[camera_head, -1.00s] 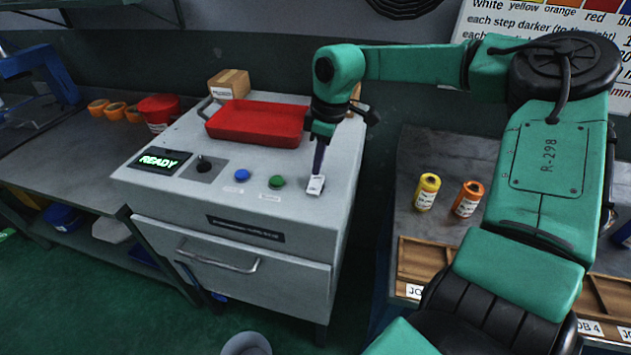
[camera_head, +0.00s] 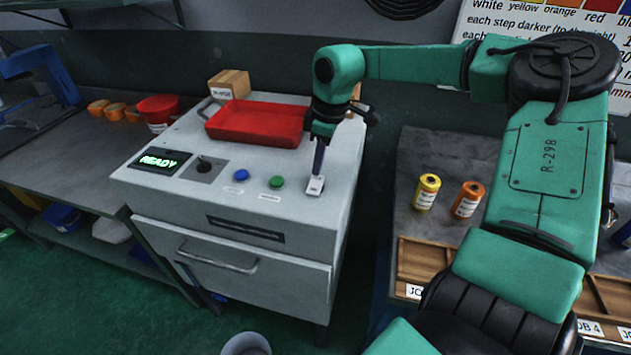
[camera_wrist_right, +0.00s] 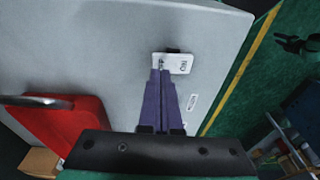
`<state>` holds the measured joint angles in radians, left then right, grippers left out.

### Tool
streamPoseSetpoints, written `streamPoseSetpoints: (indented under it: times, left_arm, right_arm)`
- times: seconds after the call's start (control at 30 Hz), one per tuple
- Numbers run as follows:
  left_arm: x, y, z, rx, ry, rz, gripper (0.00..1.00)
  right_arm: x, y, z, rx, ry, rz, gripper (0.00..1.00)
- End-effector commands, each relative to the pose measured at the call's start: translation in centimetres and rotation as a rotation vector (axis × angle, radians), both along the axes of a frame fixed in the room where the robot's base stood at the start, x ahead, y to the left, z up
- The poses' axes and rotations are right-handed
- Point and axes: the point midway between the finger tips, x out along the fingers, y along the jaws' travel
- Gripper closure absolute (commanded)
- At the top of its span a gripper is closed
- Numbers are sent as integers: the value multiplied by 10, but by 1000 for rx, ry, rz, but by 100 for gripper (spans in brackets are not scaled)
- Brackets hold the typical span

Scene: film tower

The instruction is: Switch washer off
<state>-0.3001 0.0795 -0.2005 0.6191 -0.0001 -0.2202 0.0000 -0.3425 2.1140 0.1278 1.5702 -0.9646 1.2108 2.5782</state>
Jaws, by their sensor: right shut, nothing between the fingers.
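The washer (camera_head: 230,210) is a grey cabinet with a sloped top and a lit green READY display (camera_head: 160,162). A dark knob (camera_head: 203,163), a blue button (camera_head: 242,175) and a green button (camera_head: 277,182) sit in a row on its top. A small white switch plate (camera_head: 315,187) is at the right end of this row; the right wrist view shows it with a dark rocker or lever (camera_wrist_right: 173,51). My right gripper (camera_head: 317,174) is shut and empty, its tips pointing down at the plate and overlapping its edge in the wrist view (camera_wrist_right: 160,70). Contact is hard to tell. My left gripper is not in view.
A red tray (camera_head: 255,122) lies on the washer top, with a cardboard box (camera_head: 229,84) behind it. A bench with a red bowl (camera_head: 158,108) and orange rolls stands left. Yellow (camera_head: 427,192) and orange canisters (camera_head: 467,199) stand on the right bench.

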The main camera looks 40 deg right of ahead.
Motion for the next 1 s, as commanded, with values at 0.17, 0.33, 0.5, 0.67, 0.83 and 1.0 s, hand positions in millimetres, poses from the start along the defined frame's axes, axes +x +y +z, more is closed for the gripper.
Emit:
streamPoseSetpoints:
  times: [0.17, 0.33, 0.5, 0.67, 0.83, 1.0]
  left_arm:
    - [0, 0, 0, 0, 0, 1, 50]
    - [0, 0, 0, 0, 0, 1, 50]
    - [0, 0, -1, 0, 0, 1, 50]
    - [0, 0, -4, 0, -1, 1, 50]
    - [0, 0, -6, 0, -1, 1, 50]
    - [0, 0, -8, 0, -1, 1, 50]
  right_arm:
    - [0, 0, 0, 0, 0, 0, 100]
    - [0, 0, 0, 0, 0, 0, 100]
    - [0, 0, -1, 0, 0, 0, 100]
    - [0, 0, -4, 0, 0, 0, 100]
    - [0, 0, -6, 0, 0, 0, 100]
    - [0, 0, -9, 0, 0, 0, 100]
